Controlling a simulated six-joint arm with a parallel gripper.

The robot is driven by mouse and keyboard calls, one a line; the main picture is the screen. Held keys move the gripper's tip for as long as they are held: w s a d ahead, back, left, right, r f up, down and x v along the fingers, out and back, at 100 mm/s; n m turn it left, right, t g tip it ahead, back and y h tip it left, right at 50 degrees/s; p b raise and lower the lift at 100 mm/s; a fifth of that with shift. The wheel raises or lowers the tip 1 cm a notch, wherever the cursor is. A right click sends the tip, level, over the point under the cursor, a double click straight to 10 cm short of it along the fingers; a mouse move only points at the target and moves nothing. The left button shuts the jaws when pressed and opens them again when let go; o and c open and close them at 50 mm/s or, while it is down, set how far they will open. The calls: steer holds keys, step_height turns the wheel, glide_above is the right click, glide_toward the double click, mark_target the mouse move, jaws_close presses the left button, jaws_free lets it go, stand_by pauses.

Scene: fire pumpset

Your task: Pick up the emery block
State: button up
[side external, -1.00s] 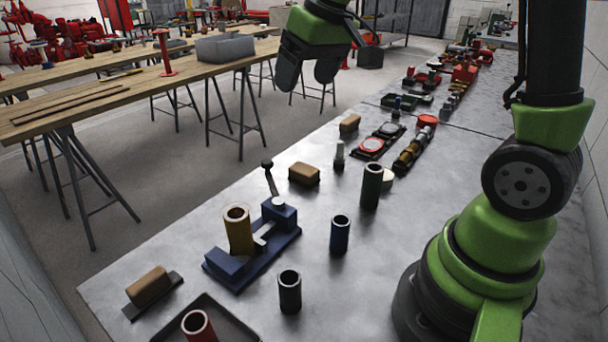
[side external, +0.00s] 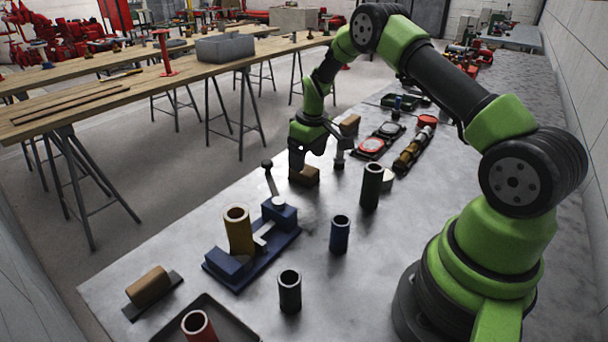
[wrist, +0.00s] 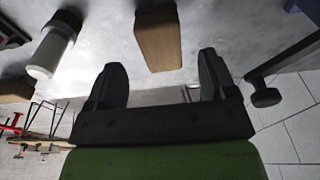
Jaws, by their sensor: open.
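A brown block (side external: 305,177), which looks like the emery block, lies on the grey metal bench in the side view. Two other similar brown blocks are in view, so I cannot be sure which is the emery block. My gripper (side external: 316,158) is open and empty right above and beside this block, and its fingers partly cover it. In the wrist view the block (wrist: 158,42) shows tan, ahead of the gap between the open fingers of my gripper (wrist: 168,75). It is not between the fingertips, and I cannot tell whether they touch it.
A second brown block (side external: 349,124) lies behind; a third (side external: 148,286) rests on a dark plate.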

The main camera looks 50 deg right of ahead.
steer(key=f, duration=0.3)
steer(key=w+f, duration=0.1)
steer(key=f, duration=0.1)
steer(key=shift+c, duration=0.4)
steer(key=c, duration=1)
